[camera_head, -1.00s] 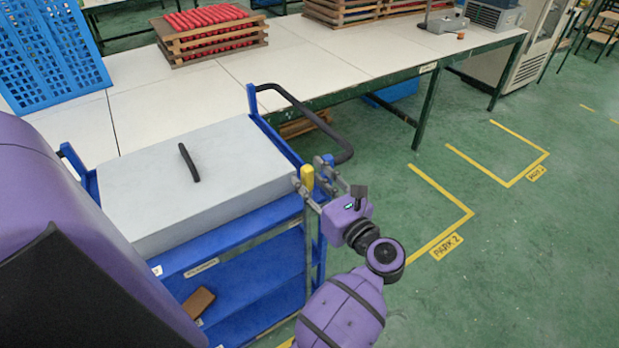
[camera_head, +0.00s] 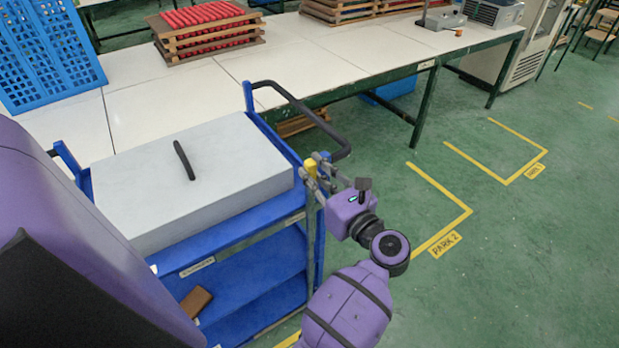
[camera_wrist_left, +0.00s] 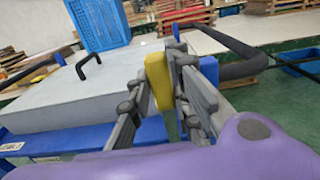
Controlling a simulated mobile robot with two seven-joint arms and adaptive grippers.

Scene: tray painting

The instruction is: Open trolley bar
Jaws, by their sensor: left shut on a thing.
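The blue trolley (camera_head: 225,252) stands in front of the long table, with a large grey box (camera_head: 215,185) on its top. A black push bar (camera_head: 325,123) loops out from its right side. A small yellow handle (camera_head: 310,168) is at the trolley's front right corner. My left gripper (camera_head: 316,172) is shut on this yellow handle. In the left wrist view, the yellow handle (camera_wrist_left: 158,82) stands between the gripper's fingers (camera_wrist_left: 160,95), slightly tilted. The fingers partly hide the handle's lower end, and I cannot see how it joins the trolley. My right gripper is not in view.
The white table (camera_head: 290,55) runs behind the trolley and holds wooden racks with red pieces (camera_head: 205,35). A blue perforated crate (camera_head: 45,55) stands at the left. The green floor (camera_head: 500,260) on the right is free, with yellow parking marks.

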